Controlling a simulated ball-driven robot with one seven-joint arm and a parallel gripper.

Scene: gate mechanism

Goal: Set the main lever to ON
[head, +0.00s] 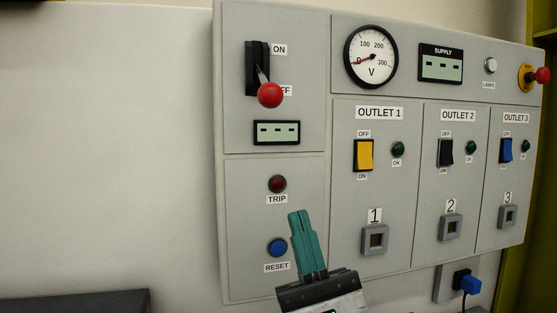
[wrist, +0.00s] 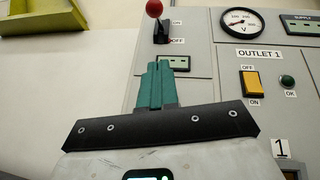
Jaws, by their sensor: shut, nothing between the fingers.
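The main lever (head: 269,95) has a red ball knob on a short metal arm in a black slotted plate (head: 256,66) at the panel's upper left. Its knob hangs low, by the OFF label, and partly covers that label; the ON label (head: 280,50) is above. The lever's red knob also shows at the top of the wrist view (wrist: 154,8). My gripper (head: 299,214) has teal fingers, shut together and empty. It is below the lever, in front of the panel near the TRIP lamp and RESET button, touching no lever part.
The grey panel carries a voltmeter (head: 371,57) with its needle near 0, and a supply display (head: 441,64) showing dashes. Outlet switches in yellow (head: 364,155), black (head: 445,152) and blue (head: 506,149) sit right. A red knob (head: 543,75) protrudes at far right.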

